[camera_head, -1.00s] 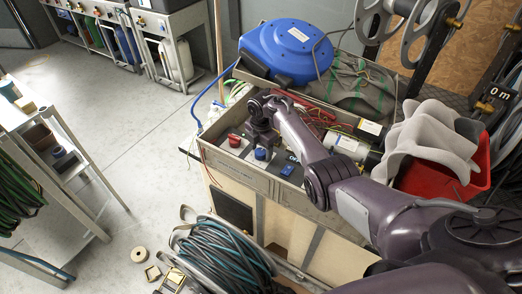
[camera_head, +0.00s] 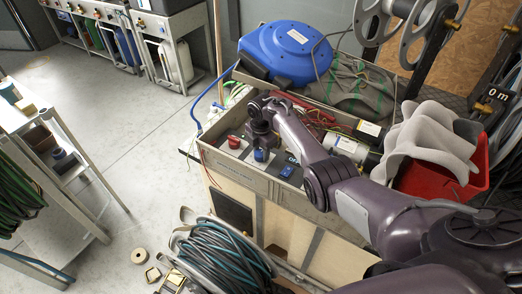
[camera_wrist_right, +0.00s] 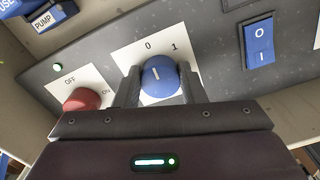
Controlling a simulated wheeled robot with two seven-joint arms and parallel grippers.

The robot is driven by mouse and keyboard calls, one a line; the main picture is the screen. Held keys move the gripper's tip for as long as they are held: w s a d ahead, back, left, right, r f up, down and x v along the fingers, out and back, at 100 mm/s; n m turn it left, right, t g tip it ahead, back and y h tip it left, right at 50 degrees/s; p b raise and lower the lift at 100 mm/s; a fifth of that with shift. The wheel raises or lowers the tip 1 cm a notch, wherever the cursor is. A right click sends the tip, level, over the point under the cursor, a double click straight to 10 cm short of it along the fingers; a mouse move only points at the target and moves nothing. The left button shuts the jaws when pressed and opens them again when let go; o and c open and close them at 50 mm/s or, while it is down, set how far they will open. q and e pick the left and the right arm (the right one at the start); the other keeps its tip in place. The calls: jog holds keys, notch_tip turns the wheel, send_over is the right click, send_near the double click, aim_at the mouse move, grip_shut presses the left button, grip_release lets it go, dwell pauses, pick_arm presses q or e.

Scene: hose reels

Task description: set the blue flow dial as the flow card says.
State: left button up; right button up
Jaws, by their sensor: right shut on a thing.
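The blue flow dial (camera_head: 260,155) sits on the grey panel of the bench, between a red knob (camera_head: 233,142) and a blue rocker switch (camera_head: 287,170). My right gripper (camera_head: 262,146) reaches down over the blue dial. In the right wrist view, the right gripper (camera_wrist_right: 160,92) has a finger on each side of the blue dial (camera_wrist_right: 158,76) and is shut on it. The dial's white mark points up, near the printed 0, with the 1 to its right. I cannot make out a flow card. My left gripper is not in view.
The red knob (camera_wrist_right: 82,99) has OFF and ON labels, with a green light (camera_wrist_right: 58,67) above it. The rocker switch (camera_wrist_right: 258,43) is to the right. A blue hose reel (camera_head: 288,50), loose wires and a red bin (camera_head: 440,180) crowd the bench.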

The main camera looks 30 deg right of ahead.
jog(key=m+p, duration=0.1)
jog(key=m, duration=0.1)
jog(key=shift+r+m, duration=0.15)
jog(key=shift+m, duration=0.15)
jog(key=m+p, duration=0.1)
jog(key=m, duration=0.3)
jog(key=shift+s+a+m+p, duration=0.1)
jog(key=shift+m+p, duration=0.2)
jog(key=shift+p, duration=0.05)
jog(key=m+p, duration=0.1)
jog(key=m, duration=0.2)
jog(key=shift+m, duration=0.4)
jog(key=m, duration=0.3)
jog(key=shift+s+a, duration=0.1)
jog(key=m+p, duration=0.1)
jog(key=m, duration=0.6)
jog(key=shift+a+m, duration=0.1)
jog(key=shift+m, duration=0.3)
jog(key=m, duration=0.3)
jog(key=shift+a+m+b, duration=0.1)
jog(key=shift+m+b, duration=0.3)
jog(key=shift+m, duration=1.7)
